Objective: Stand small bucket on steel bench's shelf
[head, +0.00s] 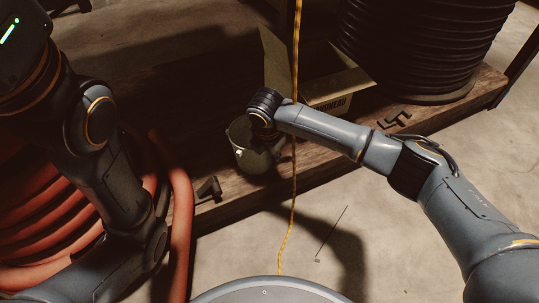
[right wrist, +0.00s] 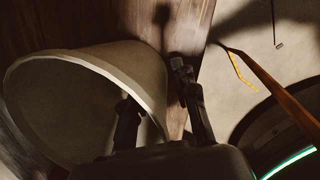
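The small bucket (head: 246,158), pale grey and round, stands on a dark wooden platform (head: 320,140) in the head view. In the right wrist view the bucket (right wrist: 95,62) fills the left side, its open mouth facing the camera. My right gripper (right wrist: 154,82) is at its rim, one finger inside the mouth and the other outside, with the wall between them. The fingers look apart. In the head view my right gripper (head: 260,128) is mostly hidden by its wrist. My left gripper is out of view; only its arm shows at left. I cannot identify a steel bench or its shelf.
A cardboard box (head: 335,88) stands behind the bucket, with a black ribbed coil (head: 425,45) to its right. Small black brackets (head: 208,190) lie on the platform. A red hose coil (head: 40,215) is at left. A yellow rope (head: 294,180) hangs mid-view. The concrete floor is mostly open.

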